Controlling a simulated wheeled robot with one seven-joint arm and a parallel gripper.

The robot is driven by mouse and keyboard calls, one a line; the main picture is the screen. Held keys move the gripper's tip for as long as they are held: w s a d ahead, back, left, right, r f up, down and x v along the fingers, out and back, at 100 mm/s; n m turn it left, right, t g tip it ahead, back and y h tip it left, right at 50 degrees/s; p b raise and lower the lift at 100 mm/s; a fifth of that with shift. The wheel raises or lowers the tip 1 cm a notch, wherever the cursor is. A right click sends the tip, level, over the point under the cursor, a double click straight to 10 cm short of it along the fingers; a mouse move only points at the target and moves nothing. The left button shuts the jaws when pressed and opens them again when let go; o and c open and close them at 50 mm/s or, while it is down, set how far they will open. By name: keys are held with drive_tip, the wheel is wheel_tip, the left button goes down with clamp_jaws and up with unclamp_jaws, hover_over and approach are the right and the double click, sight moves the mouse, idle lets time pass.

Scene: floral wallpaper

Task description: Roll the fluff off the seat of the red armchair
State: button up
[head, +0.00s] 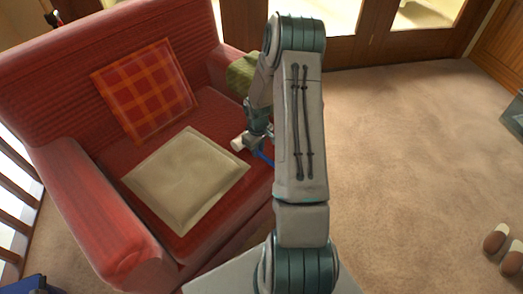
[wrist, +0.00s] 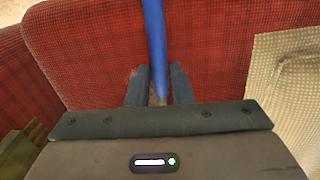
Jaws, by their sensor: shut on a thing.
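The red armchair (head: 75,135) fills the left of the head view, and its seat (head: 222,150) carries cushions. My gripper (head: 253,143) is low over the right part of the seat. It is shut on a blue handle (head: 265,159), which runs between the fingers in the wrist view (wrist: 155,35). A white roller head (head: 238,144) shows beside the gripper and appears to belong to this handle. I cannot make out any fluff clearly on the red fabric. My arm hides part of the chair's right side.
A beige cushion (head: 187,178) lies on the seat left of my gripper. A red plaid cushion (head: 145,90) leans on the backrest. An olive-green item (head: 240,75) is at the right armrest. Slippers (head: 497,240) lie on the open carpet at right.

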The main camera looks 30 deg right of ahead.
drive_tip(key=shift+w+d+p, duration=0.1)
drive_tip(key=shift+w+d, duration=0.15)
drive_tip(key=shift+d, duration=0.35)
drive_tip(key=shift+w+d+p, duration=0.15)
drive_tip(key=shift+w+d, duration=0.15)
drive_tip(key=shift+d, duration=0.35)
drive_tip(key=shift+w+d+p, duration=0.1)
drive_tip(key=shift+w+d, duration=0.15)
drive_tip(key=shift+d, duration=0.35)
drive_tip(key=shift+r, duration=0.15)
drive_tip(key=shift+r+p, duration=2.1)
drive_tip(key=shift+r, duration=0.8)
wheel_tip(320, 180, up, 3)
drive_tip(key=shift+p, duration=1.05)
